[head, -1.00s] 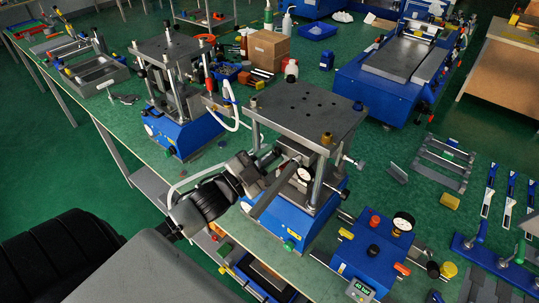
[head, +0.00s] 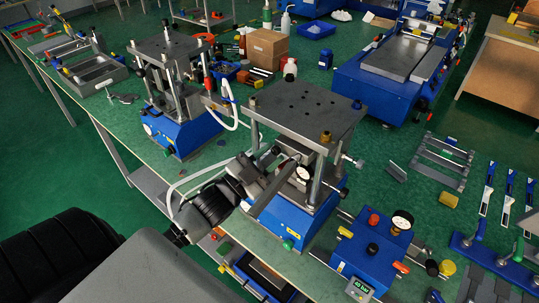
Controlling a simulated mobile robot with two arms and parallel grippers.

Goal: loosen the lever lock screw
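The press (head: 305,112) with the grey top plate and blue base stands at the front edge of the bench. A thick grey bar (head: 272,192), which looks like its lever, slants down to the left from the press body. My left gripper (head: 268,170) is at the left side of this press, close beside the bar and in front of a column. Its fingertips overlap dark press parts, so I cannot tell whether they touch or hold anything. A small dark knob (head: 277,150) shows just above the gripper. I cannot clearly make out the lock screw. My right gripper is not in view.
A second press (head: 172,90) stands to the left, with a white hose (head: 235,115) between the two. A blue pump box with a gauge (head: 374,250) stands at right. Blue-handled tools (head: 508,200) lie farther right.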

